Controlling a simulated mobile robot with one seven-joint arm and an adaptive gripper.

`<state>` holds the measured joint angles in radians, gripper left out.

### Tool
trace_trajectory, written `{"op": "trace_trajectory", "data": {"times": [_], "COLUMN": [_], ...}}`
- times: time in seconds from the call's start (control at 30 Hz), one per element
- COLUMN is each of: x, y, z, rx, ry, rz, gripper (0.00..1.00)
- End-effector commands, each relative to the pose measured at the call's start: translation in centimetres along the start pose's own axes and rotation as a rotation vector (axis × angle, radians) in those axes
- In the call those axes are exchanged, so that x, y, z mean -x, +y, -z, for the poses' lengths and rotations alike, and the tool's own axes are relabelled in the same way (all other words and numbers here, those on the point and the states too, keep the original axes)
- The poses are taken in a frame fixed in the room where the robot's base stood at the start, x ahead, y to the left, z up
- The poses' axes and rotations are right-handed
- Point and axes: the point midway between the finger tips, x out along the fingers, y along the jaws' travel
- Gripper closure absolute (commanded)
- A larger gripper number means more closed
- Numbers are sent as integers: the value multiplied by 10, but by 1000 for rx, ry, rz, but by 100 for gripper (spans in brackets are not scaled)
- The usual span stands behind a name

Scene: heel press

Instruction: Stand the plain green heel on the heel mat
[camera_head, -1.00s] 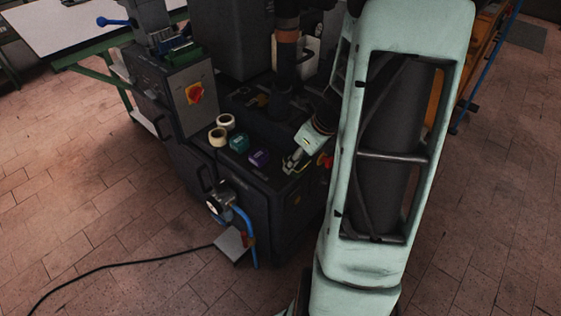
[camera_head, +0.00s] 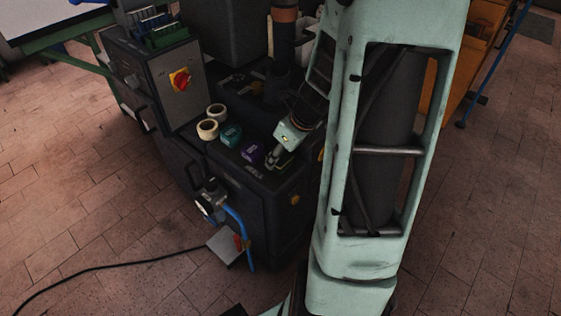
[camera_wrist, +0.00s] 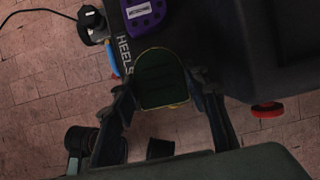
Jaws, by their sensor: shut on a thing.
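My gripper (camera_head: 273,158) is at the right end of the bench top, just right of the purple heel (camera_head: 252,152). In the wrist view my gripper (camera_wrist: 162,88) is shut on a plain dark green heel (camera_wrist: 160,70), held between both fingers. In the head view the held heel is not clearly visible. A dark surface lettered HEELS (camera_wrist: 124,50), apparently the heel mat, lies at the held heel's left edge; its lettering also shows on the bench's front edge in the head view. I cannot tell whether the held heel touches it.
The purple heel with a pale label also shows in the wrist view (camera_wrist: 143,14). A teal heel (camera_head: 231,135) and two cream tape rolls (camera_head: 208,128) stand farther left. A control box with a red switch (camera_head: 180,80) is behind them. A blue hose (camera_head: 240,232) hangs at the front.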

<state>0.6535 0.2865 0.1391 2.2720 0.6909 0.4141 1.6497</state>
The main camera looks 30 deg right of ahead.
Motion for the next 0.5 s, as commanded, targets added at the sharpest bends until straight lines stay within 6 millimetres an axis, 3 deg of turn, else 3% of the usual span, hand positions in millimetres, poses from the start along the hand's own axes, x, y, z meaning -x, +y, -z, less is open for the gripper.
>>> {"op": "trace_trajectory", "data": {"times": [0.03,0.2,0.5], "x": [-12,-27,-26], "y": [2,7,8], "z": [5,9,8], "rx": [0,-4,-4], "ry": [0,0,0], "rz": [0,1,2], "gripper": [85,85,85]}}
